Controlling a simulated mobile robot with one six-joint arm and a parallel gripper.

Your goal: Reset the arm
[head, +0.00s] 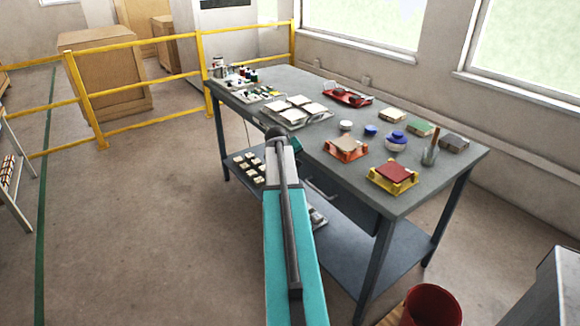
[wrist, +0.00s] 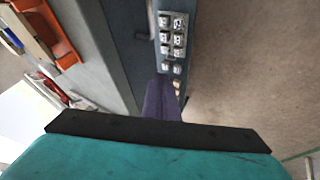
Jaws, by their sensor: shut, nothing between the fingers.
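My arm (head: 290,235) reaches forward and up from the bottom middle of the head view, in front of the workbench (head: 375,198). My gripper (wrist: 163,84) shows in the wrist view as dark purple fingers beyond the teal and black wrist housing. It is shut and empty. In the head view the arm's far end hides most of the gripper. In the wrist view the fingers overlap the bench's lower shelf in the picture, close to the small white-topped blocks (wrist: 173,33); I cannot tell the distance.
The bench top holds an orange stand (head: 346,155), a yellow stand with a red tile (head: 393,182), a white tray (head: 296,123) and a bottle (head: 430,153). A red bucket (head: 432,305) stands at bottom right. Yellow railings (head: 130,82) stand behind.

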